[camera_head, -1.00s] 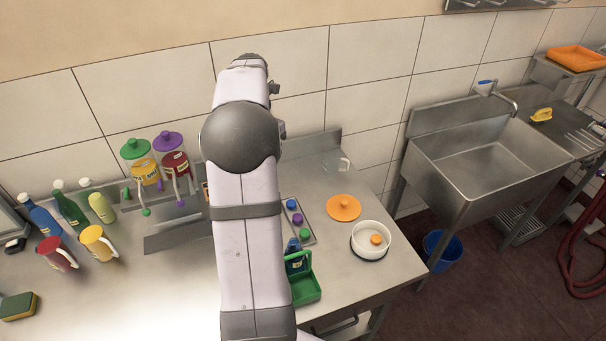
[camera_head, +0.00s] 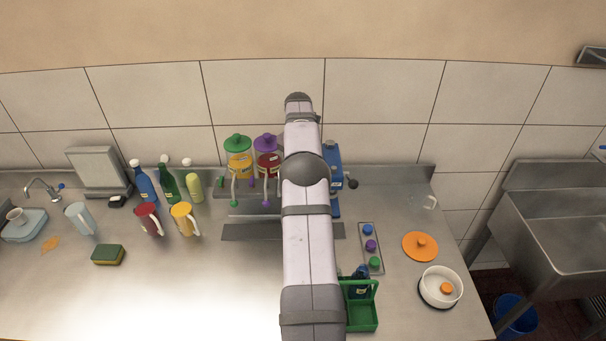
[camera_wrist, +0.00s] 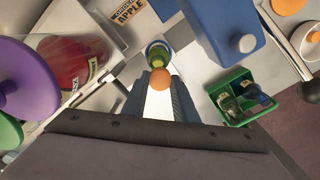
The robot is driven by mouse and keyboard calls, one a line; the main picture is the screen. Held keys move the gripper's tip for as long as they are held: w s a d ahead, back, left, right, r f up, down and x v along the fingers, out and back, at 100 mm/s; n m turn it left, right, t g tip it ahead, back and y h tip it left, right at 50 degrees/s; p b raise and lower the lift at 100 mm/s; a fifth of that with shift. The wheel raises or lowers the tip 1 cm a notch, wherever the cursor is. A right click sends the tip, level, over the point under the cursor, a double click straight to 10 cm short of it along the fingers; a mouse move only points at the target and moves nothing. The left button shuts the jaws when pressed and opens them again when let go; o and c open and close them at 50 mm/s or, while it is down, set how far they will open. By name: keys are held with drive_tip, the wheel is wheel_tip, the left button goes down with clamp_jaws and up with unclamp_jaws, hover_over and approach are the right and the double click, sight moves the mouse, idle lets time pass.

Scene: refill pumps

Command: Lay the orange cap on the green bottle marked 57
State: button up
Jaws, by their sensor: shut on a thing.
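My gripper (camera_wrist: 161,97) shows in the wrist view, with its two blue-grey fingers shut on a small round orange cap (camera_wrist: 160,80). A green bottle (camera_wrist: 157,58) lies just past the cap in that view, seen from above. The cap overlaps the bottle's near side in the picture. I cannot tell whether they touch, and I can read no 57 on the bottle. In the head view my arm hides the gripper, the held cap and this bottle.
A green carrier (camera_wrist: 238,98) with bottles is farther right. Dispensers with a purple lid (camera_wrist: 22,80) and a red filling crowd the left. A cap tray (camera_head: 371,249) and white bowl (camera_head: 440,287) stand right.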

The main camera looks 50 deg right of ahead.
drive_tip(key=shift+w+d+f, duration=0.1)
drive_tip(key=shift+w+f, duration=0.15)
drive_tip(key=shift+f, duration=0.3)
drive_tip(key=shift+f, duration=0.1)
drive_tip(key=shift+f, duration=1.4)
drive_tip(key=shift+f, duration=0.15)
drive_tip(key=shift+f, duration=0.4)
drive_tip(key=shift+f+b, duration=0.35)
drive_tip(key=shift+f, duration=0.2)
idle(0.8)
drive_tip(key=o, duration=0.9)
drive_tip(key=shift+r, duration=0.1)
